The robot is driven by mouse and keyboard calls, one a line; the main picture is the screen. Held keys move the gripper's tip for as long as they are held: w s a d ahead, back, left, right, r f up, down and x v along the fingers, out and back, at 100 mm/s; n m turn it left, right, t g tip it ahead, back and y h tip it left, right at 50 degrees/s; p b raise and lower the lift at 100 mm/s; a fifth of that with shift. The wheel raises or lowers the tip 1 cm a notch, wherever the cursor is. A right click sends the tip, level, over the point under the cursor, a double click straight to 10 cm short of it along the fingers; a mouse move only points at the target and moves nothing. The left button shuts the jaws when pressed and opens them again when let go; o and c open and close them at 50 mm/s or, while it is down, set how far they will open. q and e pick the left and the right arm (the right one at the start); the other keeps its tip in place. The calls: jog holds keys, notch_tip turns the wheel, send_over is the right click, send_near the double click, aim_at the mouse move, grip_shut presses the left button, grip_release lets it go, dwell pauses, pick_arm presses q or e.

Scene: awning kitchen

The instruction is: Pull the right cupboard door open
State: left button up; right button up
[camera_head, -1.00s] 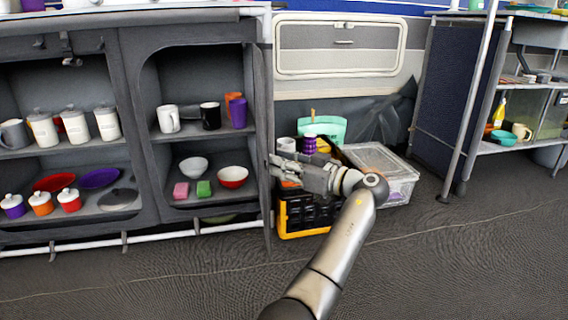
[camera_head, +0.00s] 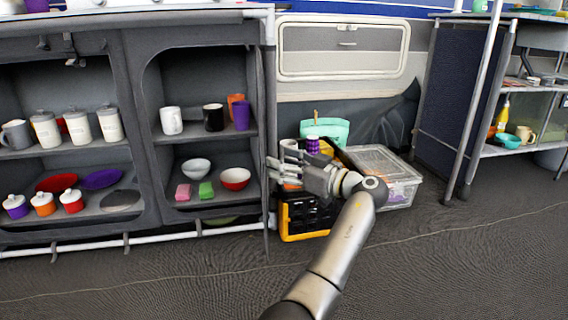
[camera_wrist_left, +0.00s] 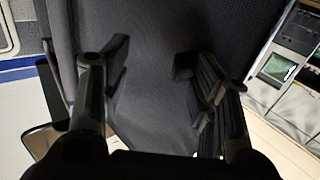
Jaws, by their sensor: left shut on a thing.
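The dark grey cupboard has a right bay (camera_head: 195,85) whose inside is in plain view. Its right door (camera_head: 261,120) stands swung out, nearly edge-on, as a narrow dark strip at the bay's right side. My left gripper (camera_head: 272,170) is at the outer edge of this door, about mid-height, and is shut on it. In the left wrist view the dark fabric door panel (camera_wrist_left: 155,65) fills the middle, between and behind my left gripper's fingers (camera_wrist_left: 155,72). The exact contact is hard to see. My right gripper is not in view.
Shelves in the right bay hold mugs (camera_head: 172,121), a red bowl (camera_head: 235,179) and sponges. Right of the door are a black and yellow crate (camera_head: 305,217) and a clear lidded box (camera_head: 385,165). Open dark floor (camera_head: 150,285) lies in front.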

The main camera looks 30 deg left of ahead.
pick_arm(q)
jog(key=shift+w+a+r, duration=0.1)
jog(key=shift+w+r, duration=0.05)
jog(key=shift+w, duration=0.05)
jog(key=shift+s+d, duration=0.25)
jog(key=shift+d, duration=1)
jog(key=shift+s+d, duration=0.2)
jog(key=shift+d, duration=1.1)
jog(key=shift+s+d, duration=0.25)
jog(key=shift+d, duration=1)
jog(key=shift+c, duration=0.4)
jog(key=shift+w, duration=0.1)
